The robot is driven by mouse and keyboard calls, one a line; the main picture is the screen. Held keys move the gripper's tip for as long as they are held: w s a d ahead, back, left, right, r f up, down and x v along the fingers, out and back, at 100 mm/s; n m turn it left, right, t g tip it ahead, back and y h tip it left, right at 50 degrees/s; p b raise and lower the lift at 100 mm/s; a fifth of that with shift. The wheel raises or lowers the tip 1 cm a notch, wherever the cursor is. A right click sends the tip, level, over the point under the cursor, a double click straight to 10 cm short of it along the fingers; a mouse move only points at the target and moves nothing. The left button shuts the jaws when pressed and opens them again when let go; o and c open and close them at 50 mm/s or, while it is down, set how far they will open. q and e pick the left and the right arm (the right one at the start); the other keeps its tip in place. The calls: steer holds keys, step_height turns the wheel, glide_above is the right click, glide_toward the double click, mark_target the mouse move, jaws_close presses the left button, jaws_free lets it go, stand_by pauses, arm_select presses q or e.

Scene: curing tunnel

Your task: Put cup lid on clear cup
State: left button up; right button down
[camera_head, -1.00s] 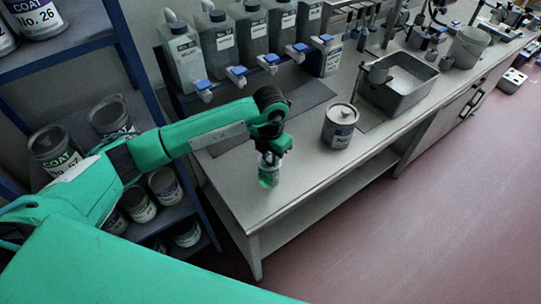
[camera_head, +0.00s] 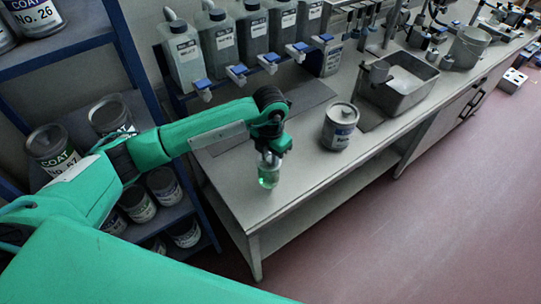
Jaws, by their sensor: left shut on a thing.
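A clear cup (camera_head: 268,180) with green contents stands on the near left part of the bench. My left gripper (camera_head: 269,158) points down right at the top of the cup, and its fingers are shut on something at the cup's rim. The thing between the fingers is very small and partly hidden by the gripper, so I cannot make out its shape; I cannot tell whether the lid is seated on the cup. My right gripper is not in view.
A grey metal can (camera_head: 339,126) stands to the right on the bench (camera_head: 300,165). A metal basin (camera_head: 405,90) is farther right. Several jugs with blue taps (camera_head: 228,45) line the back. A shelf (camera_head: 70,46) with paint cans is at the left.

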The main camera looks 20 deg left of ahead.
arm_select(q)
steer(key=shift+f+b, duration=0.25)
steer(key=shift+b, duration=0.2)
stand_by(0.5)
stand_by(0.3)
steer(key=o, duration=1.5)
steer(key=shift+r, duration=0.15)
steer(key=shift+r+p, duration=1.55)
steer(key=shift+r, duration=1.85)
